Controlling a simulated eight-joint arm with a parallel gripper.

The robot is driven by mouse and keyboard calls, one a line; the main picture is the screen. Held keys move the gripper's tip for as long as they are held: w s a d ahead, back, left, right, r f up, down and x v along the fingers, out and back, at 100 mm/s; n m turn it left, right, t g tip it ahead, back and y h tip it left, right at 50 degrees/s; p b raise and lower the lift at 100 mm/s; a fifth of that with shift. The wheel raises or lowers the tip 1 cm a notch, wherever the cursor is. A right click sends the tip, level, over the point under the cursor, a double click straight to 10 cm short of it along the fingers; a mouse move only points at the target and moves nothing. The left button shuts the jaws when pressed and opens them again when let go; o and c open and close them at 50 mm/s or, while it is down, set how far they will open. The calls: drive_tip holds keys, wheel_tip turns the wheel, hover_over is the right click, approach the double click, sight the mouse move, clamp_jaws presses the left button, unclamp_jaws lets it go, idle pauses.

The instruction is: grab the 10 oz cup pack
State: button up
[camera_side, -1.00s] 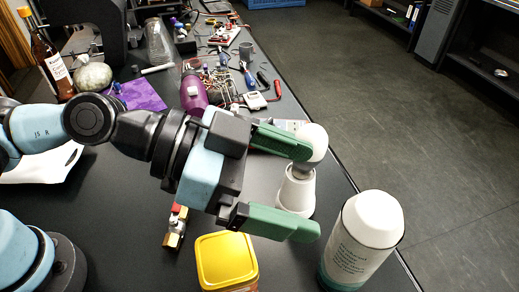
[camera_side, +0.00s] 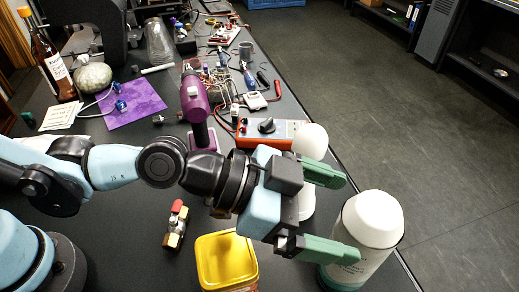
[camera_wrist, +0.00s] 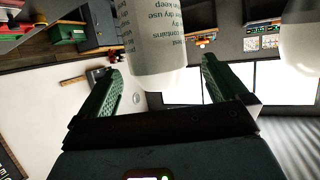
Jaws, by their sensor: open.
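A tall pale cylinder with a domed white top and printed text, which I take to be the cup pack (camera_side: 372,222), stands upright near the table's right edge in the side view. My gripper (camera_side: 343,216) is open and empty, its green fingers pointing right toward the pack. The upper finger reaches just left of the pack, and the lower finger overlaps its lower part in the picture. In the wrist view the pack (camera_wrist: 155,45) shows beyond and between the fingers of my gripper (camera_wrist: 162,72). I cannot tell whether a finger touches it.
A white round-topped object (camera_side: 311,139) stands just behind my upper finger. A yellow-lidded container (camera_side: 227,262) is in front, below my gripper. Floor lies beyond the table's right edge.

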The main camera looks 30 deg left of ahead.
drive_tip(key=shift+s+f+x, duration=0.15)
drive_tip(key=shift+f+x, duration=0.05)
drive_tip(key=shift+x, duration=1)
drive_tip(key=shift+s+f+x, duration=0.1)
drive_tip(key=shift+f+x, duration=0.1)
drive_tip(key=shift+x, duration=1.05)
drive_tip(key=shift+w+d+f, duration=0.25)
drive_tip(key=shift+d+f, duration=0.05)
drive_tip(key=shift+d, duration=0.25)
drive_tip(key=shift+c, duration=0.5)
drive_tip(key=c, duration=1.5)
